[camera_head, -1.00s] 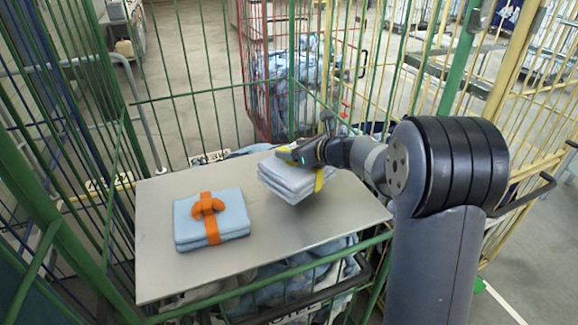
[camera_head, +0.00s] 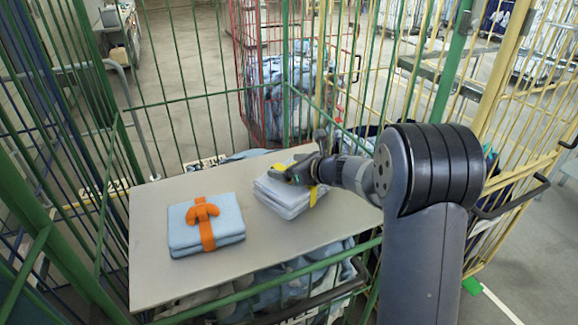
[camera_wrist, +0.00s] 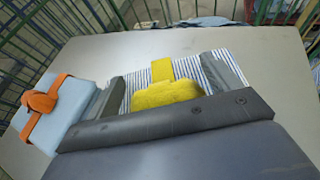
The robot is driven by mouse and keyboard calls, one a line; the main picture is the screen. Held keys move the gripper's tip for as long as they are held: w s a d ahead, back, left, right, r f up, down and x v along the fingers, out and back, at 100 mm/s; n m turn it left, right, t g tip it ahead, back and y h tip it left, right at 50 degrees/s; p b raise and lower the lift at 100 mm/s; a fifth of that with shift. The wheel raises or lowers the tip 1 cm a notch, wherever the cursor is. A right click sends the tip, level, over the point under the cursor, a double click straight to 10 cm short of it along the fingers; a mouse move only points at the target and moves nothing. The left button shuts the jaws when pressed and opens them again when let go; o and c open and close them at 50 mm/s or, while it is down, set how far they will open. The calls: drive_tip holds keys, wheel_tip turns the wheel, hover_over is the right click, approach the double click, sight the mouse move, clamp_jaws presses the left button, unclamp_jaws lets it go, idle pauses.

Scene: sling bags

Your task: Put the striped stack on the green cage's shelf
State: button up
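The striped stack (camera_head: 287,196), pale blue-white with a yellow band and yellow grip, lies on the grey shelf (camera_head: 160,279) of the green cage (camera_head: 215,90), right of the middle. In the wrist view the blue-striped stack (camera_wrist: 188,67) shows its yellow grip (camera_wrist: 168,93) between the two fingers of my gripper (camera_wrist: 165,85). Strips of striped cloth show between the grip and each finger, so the fingers stand open around it. In the head view my gripper (camera_head: 300,172) is right over the stack and partly hides it.
A plain blue stack with an orange band (camera_head: 190,238) lies on the shelf's left half. Green bars stand around the shelf. A red cage (camera_head: 262,110) is behind, and a yellow cage (camera_head: 520,130) stands to the right.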

drive_tip(key=shift+r, duration=0.1)
drive_tip(key=shift+r, duration=0.15)
drive_tip(key=v, duration=1.2)
drive_tip(key=shift+b, duration=0.4)
idle(0.6)
